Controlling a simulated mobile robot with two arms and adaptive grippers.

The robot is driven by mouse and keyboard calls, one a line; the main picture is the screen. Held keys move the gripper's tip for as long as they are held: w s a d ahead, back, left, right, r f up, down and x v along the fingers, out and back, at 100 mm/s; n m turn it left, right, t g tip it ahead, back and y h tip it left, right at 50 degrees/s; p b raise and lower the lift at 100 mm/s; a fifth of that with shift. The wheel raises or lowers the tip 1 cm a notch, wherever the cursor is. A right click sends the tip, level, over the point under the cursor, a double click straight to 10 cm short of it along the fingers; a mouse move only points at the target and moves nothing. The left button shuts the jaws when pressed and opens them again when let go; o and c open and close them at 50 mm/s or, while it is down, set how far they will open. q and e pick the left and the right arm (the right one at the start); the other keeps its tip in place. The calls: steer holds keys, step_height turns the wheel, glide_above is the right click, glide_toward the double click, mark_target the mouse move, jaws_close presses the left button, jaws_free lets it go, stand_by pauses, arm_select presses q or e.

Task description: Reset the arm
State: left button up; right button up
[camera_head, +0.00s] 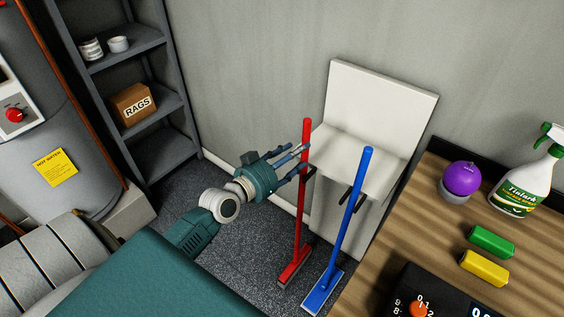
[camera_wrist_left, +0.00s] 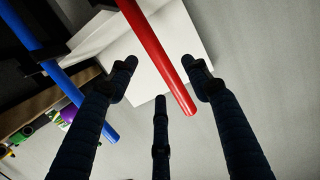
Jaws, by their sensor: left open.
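My left gripper (camera_head: 298,160) reaches in from the left with its fingers at the upper part of the red broom (camera_head: 301,222). In the left wrist view its fingers (camera_wrist_left: 160,95) are spread apart, and the red handle (camera_wrist_left: 160,50) runs between them without visible grip. The red broom stands upright, its head on the floor. The blue broom (camera_head: 350,215) stands to its right, tilted slightly, and its handle also shows in the left wrist view (camera_wrist_left: 60,75). My right gripper is not in view.
A white holder (camera_head: 375,100) with dark clips stands behind the brooms against the wall. A wooden table (camera_head: 445,225) at right carries a spray bottle (camera_head: 525,185), a purple ball (camera_head: 462,178), and green and yellow blocks. A grey shelf (camera_head: 155,100) stands at left.

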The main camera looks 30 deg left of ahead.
arm_select(q)
steer(key=v, duration=0.7)
steer(key=shift+s, duration=0.25)
steer(key=s+a+f+g+y, duration=0.15)
steer(key=s+f, duration=0.25)
steer(key=f, duration=0.8)
steer(key=s+f+n+g, duration=0.1)
steer(key=s+f+g, duration=0.25)
steer(key=f, duration=0.85)
steer(key=s+f+g+y, duration=0.15)
steer(key=s+f, duration=0.35)
steer(key=f, duration=0.7)
steer(key=s+d+f+g, duration=0.2)
steer(key=s+f, duration=0.4)
steer(key=s, duration=0.4)
steer(key=s+d+f+m+g, duration=0.1)
steer(key=s+d+f+g, duration=0.2)
steer(key=s, duration=0.7)
steer(key=s+d+f+g, duration=0.3)
steer(key=s+d+f, duration=0.2)
steer(key=s+f, duration=0.5)
steer(key=shift+s+d+f+m+h, duration=0.25)
steer(key=shift+f+m+h, duration=0.15)
steer(key=shift+f, duration=0.05)
